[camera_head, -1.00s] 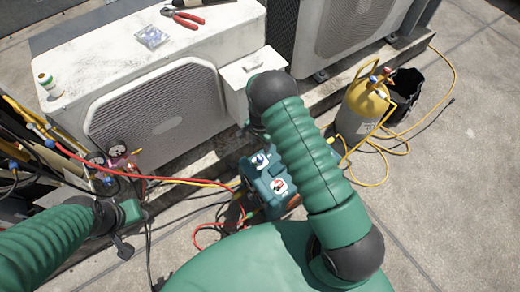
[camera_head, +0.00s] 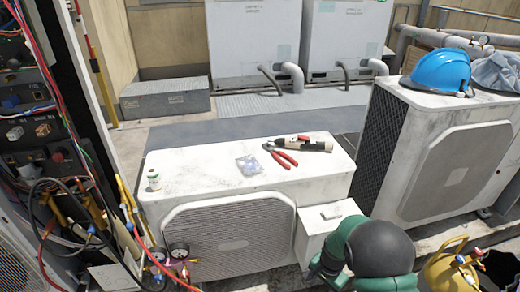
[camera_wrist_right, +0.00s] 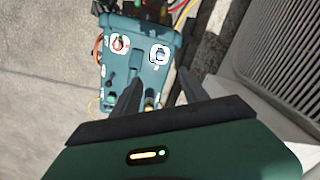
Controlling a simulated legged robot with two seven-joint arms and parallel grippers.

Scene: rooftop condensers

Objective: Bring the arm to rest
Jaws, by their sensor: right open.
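My right arm (camera_head: 375,250) shows at the bottom of the head view as a green sleeve with a dark grey joint, in front of the small white side box of the near condenser. Its gripper is hidden in that view. In the right wrist view my right gripper (camera_wrist_right: 159,90) is open, its two dark fingers apart with nothing held between them. Beyond the fingers is a teal machine (camera_wrist_right: 115,75) with a red and a blue knob; I cannot tell the distance to it. My left arm and gripper are in neither view.
The near condenser (camera_head: 190,185) carries red-handled pliers (camera_head: 281,154), a clear packet (camera_head: 249,165), a dark-tipped tool (camera_head: 305,144) and a small jar (camera_head: 154,180). A blue helmet (camera_head: 440,72) sits on the right condenser (camera_head: 455,165). Hoses and gauges (camera_head: 178,258) crowd the left. A yellow cylinder (camera_head: 448,270) stands lower right.

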